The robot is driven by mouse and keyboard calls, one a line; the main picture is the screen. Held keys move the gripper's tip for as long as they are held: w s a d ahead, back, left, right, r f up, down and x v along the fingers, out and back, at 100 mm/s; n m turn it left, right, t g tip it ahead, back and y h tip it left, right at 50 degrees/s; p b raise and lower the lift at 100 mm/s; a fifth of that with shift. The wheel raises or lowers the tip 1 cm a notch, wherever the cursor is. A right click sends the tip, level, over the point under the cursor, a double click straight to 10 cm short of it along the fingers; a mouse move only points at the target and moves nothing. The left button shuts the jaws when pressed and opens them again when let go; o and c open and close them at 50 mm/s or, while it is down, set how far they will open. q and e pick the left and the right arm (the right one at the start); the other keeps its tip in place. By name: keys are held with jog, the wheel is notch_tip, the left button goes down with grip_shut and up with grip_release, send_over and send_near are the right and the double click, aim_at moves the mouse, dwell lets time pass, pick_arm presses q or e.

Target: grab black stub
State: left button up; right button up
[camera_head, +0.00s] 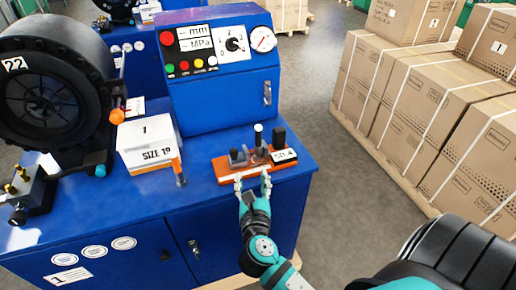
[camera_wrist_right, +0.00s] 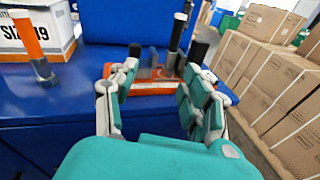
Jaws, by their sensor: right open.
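An orange tray (camera_head: 226,171) labelled SD 4 lies near the front right of the blue cabinet top. Several dark pieces stand on it: a black block (camera_head: 279,138), a slim black cylinder with a pale top (camera_head: 258,136) and a lower grey-black piece (camera_head: 238,157). I cannot tell which one is the black stub. My right gripper (camera_head: 252,184) is open and empty, just in front of the tray. In the right wrist view the tray (camera_wrist_right: 152,90) and the slim cylinder (camera_wrist_right: 177,35) show beyond and between the open fingers (camera_wrist_right: 158,82). My left gripper is out of view.
A white SIZE 19 box (camera_head: 147,150) stands left of the tray, with an orange-topped marker-like piece (camera_head: 179,172) beside it. A blue control panel (camera_head: 218,95) rises behind. A black round machine (camera_head: 45,90) is at left; cartons (camera_head: 430,105) stand right, across the floor.

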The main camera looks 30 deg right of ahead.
jog(key=h, duration=0.2)
send_near(258, 130)
jog(key=shift+n, duration=0.4)
jog(key=p+x, duration=0.3)
jog(key=x, duration=0.8)
jog(key=shift+w+d+p, duration=0.1)
jog(key=shift+p, duration=0.3)
jog(key=shift+c, duration=0.6)
grip_shut()
